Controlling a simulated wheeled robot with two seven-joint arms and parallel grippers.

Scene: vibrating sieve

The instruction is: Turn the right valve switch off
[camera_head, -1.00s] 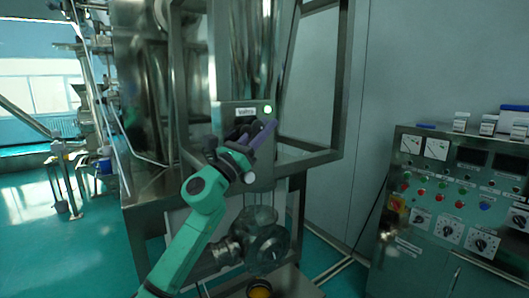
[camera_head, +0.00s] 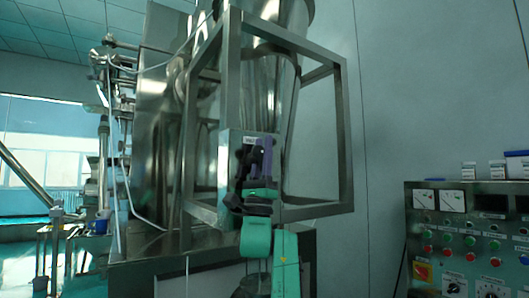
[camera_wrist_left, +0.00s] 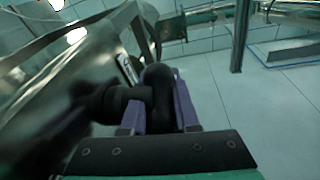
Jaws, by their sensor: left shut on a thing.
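The valve switch is a black bent handle (camera_wrist_left: 157,88) on the small steel control box (camera_head: 225,165) of the sieve frame, at the centre of the head view. My left gripper (camera_head: 262,156) has purple fingers and is shut on this handle. In the left wrist view, the fingers of the left gripper (camera_wrist_left: 160,108) stand on both sides of the handle. The gripper and wrist cover most of the box front in the head view, so any lamp there is hidden. My right gripper is in neither view.
A steel frame (camera_head: 347,150) surrounds the steel hopper (camera_head: 262,85) above the box. A control cabinet (camera_head: 415,236) with meters, buttons and dials stands at the right. Small boxes (camera_head: 498,169) sit on top of it. Wall and open space lie between frame and cabinet.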

